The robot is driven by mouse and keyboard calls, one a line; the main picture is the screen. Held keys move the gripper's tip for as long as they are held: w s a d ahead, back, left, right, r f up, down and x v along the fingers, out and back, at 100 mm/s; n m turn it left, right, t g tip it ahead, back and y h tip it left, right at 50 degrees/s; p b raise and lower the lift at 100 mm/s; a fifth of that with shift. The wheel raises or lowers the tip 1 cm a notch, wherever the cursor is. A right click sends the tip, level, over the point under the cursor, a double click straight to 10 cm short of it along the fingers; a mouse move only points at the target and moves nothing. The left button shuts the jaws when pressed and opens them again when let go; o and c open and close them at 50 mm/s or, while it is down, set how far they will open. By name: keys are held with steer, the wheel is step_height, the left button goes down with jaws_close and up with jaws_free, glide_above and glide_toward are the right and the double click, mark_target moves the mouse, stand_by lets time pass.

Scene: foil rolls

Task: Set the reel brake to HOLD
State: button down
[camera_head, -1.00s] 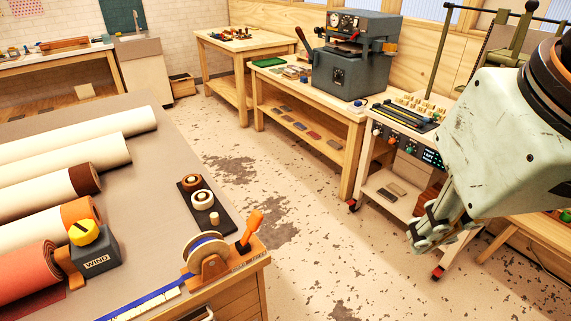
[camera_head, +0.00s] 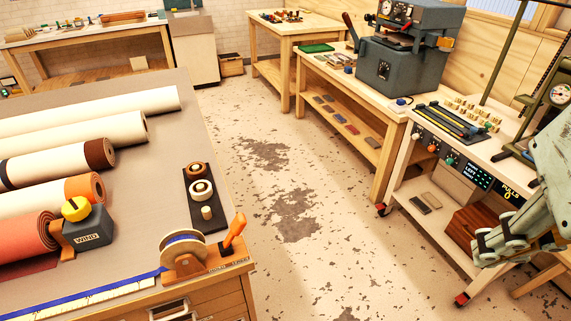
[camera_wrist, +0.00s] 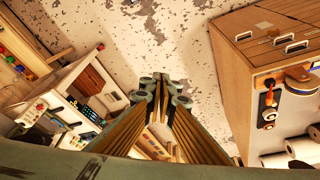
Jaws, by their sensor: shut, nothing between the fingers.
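The reel brake is an orange lever (camera_head: 234,231) on an orange base at the near right corner of the grey-topped bench (camera_head: 150,94). It leans up and to the right, beside the reel (camera_head: 183,247) with its blue ribbon. In the wrist view the orange brake lever (camera_wrist: 269,92) shows at the right, on the bench corner. My gripper (camera_head: 488,252) hangs at the right of the head view, over the aisle and well apart from the lever. It is shut and empty; its fingertips also show in the wrist view (camera_wrist: 162,92).
A grey WIND box (camera_head: 88,230) with a yellow knob and several rolls lie on the bench. A dark tray (camera_head: 204,222) holds small spools. A wheeled cart (camera_head: 440,158) stands near my gripper. The floor between bench and cart is clear.

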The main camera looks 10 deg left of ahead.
stand_by(0.6)
steer(key=shift+w+a+f+m+g+y+p, duration=2.1)
steer(key=shift+w+a+m+g, duration=1.15)
steer(key=shift+a+g, duration=0.95)
steer(key=shift+w+a+f+m+g+y+p, duration=2.05)
steer(key=shift+w+a+m+g, duration=0.65)
steer(key=shift+a+m+g, duration=1.45)
steer(key=w+a+f+m+y+p, duration=0.3)
steer(key=f+m+y, duration=0.3)
steer(key=f+m, duration=0.1)
steer(key=w+a+f+m+y+p, duration=0.3)
steer(key=f+m+y, duration=0.3)
steer(key=f+m, duration=0.2)
steer(key=shift+w+a+f+y, duration=0.35)
steer(key=shift+w+f, duration=0.45)
steer(key=shift+f, duration=0.25)
